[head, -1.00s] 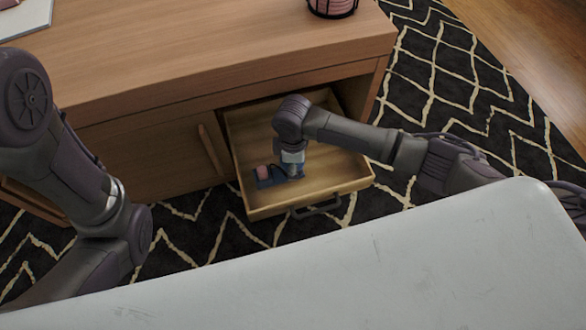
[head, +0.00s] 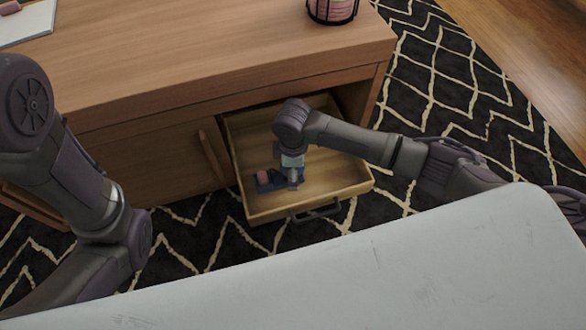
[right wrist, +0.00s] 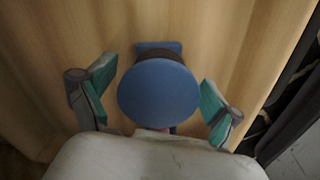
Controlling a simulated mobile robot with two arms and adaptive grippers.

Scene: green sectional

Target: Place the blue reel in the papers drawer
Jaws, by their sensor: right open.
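The blue reel (right wrist: 158,92) shows in the right wrist view as a round blue disc with a dark band behind it. It is between the fingers of my right gripper (right wrist: 156,103), which are spread open with a gap on each side. In the head view my right gripper (head: 292,178) points down inside the open papers drawer (head: 335,178), and blue shows around its fingers. Whether the reel touches the drawer floor is unclear. My left arm shows at the left, but its gripper is out of view.
A blue object with a pink roll (head: 264,180) lies in the drawer, left of my right gripper. The wooden desk (head: 200,60) stands above and behind the drawer. The drawer's right side is clear.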

